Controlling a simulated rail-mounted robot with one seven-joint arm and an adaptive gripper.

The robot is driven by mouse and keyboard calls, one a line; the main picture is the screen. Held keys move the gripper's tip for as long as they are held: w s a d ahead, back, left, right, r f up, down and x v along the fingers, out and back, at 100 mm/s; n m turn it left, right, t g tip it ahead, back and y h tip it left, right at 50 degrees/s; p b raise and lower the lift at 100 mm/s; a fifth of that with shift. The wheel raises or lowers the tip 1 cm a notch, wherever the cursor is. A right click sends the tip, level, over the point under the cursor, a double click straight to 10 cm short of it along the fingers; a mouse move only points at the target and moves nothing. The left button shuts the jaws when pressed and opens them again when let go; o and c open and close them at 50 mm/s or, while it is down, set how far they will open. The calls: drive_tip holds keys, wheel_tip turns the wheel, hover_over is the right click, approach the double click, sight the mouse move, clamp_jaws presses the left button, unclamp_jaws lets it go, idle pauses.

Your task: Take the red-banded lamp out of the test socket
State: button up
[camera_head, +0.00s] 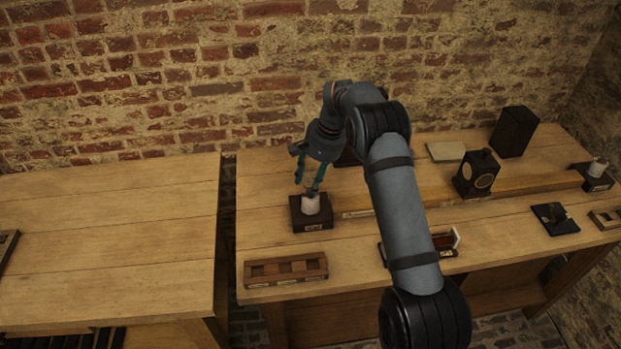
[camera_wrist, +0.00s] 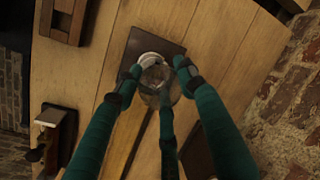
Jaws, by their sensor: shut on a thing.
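The test socket (camera_head: 311,219) is a dark square block with a white round holder (camera_head: 311,204) on top, near the left end of the right-hand bench. My gripper (camera_head: 312,187) points down directly above it, with green fingers closed in. In the wrist view my gripper's fingers (camera_wrist: 160,84) close around a clear glass lamp (camera_wrist: 156,82) over the white holder (camera_wrist: 149,59) and the dark base (camera_wrist: 152,41). No red band can be made out. I cannot tell whether the lamp's foot is still seated in the holder.
A wooden rack with compartments (camera_head: 286,270) lies at the bench's front left. A second socket block (camera_head: 594,178) stands at the far right. A black box (camera_head: 514,131) and a dark instrument with a round face (camera_head: 477,173) stand at the back. Bare bench lies around the rack.

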drive_tip(key=shift+r+n+g+p, duration=0.1)
drive_tip(key=shift+n+g+p, duration=0.3)
drive_tip(key=shift+n+p, duration=1.75)
drive_tip(key=shift+p, duration=0.55)
drive_tip(key=shift+n, duration=0.25)
drive_tip(key=shift+r+p, duration=0.1)
drive_tip(key=shift+p, duration=0.25)
drive_tip(key=shift+r+p, duration=0.6)
drive_tip(key=shift+r, duration=0.4)
drive_tip(key=shift+r+p, duration=1.8)
drive_tip(key=shift+r, duration=0.75)
